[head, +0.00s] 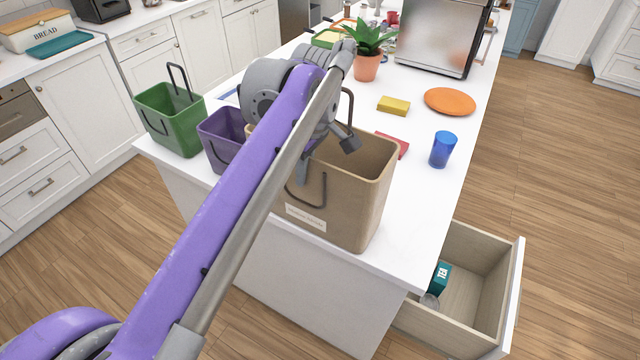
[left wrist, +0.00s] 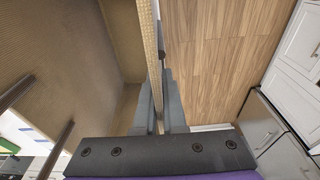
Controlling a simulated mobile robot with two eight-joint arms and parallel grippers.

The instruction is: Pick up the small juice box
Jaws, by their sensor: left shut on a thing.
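A small teal box with white lettering (head: 441,278) lies in the open drawer; I cannot tell if it is the juice box. No other clear juice box shows. My left gripper (head: 303,174) is at the near left wall of the tall beige bin (head: 357,205), far from the drawer. In the left wrist view my left gripper (left wrist: 160,88) has one finger on each side of the bin's thin wall, shut on it. The bin stands upright at the counter's near end. My right gripper is not in view.
A green bin (head: 170,120) and a purple bin (head: 216,150) stand left of the beige one. A blue cup (head: 442,149), orange plate (head: 450,101), yellow sponge (head: 394,105) and potted plant (head: 368,66) are behind.

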